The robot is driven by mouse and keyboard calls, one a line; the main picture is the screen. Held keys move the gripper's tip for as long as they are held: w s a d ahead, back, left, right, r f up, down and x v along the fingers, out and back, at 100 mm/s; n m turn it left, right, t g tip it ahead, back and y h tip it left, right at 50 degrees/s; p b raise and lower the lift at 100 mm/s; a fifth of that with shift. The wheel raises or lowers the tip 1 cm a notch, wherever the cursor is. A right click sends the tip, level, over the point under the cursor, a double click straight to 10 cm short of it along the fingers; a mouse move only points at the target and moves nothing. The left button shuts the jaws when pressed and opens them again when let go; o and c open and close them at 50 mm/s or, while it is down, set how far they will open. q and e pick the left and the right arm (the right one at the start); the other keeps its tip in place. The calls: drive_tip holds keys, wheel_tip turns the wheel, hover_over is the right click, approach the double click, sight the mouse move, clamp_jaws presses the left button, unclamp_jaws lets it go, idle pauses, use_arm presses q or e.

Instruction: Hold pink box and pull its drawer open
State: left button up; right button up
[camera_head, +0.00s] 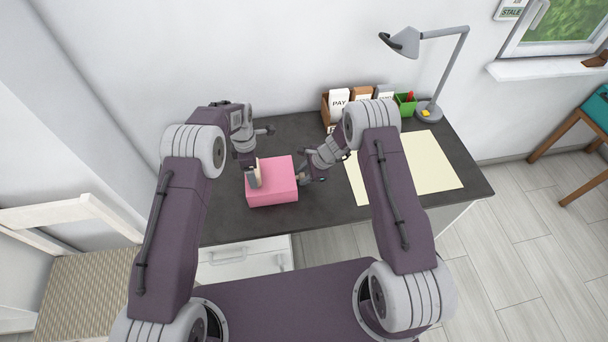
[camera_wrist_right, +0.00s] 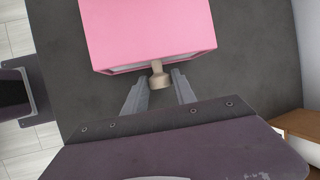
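The pink box (camera_head: 278,188) sits on the dark desk, and it also shows in the right wrist view (camera_wrist_right: 145,28). A beige knob (camera_wrist_right: 158,76) sticks out of its near face in that view, which is the drawer front. My right gripper (camera_wrist_right: 159,91) is open, with one finger on each side of the knob and visible gaps between. My left gripper (camera_head: 253,178) points down at the left part of the box, beside a pale upright piece (camera_head: 258,173). Whether its fingers grip anything is hidden.
The desk (camera_head: 225,222) has a cream sheet (camera_head: 430,165) on its right. Behind are a letter holder (camera_head: 326,112), a green bin (camera_head: 405,106) and a grey lamp (camera_head: 428,110). A white drawer unit (camera_head: 245,260) is below the front edge.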

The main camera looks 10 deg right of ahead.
clamp_jaws()
idle(1.1)
drive_tip(key=shift+d, duration=0.1)
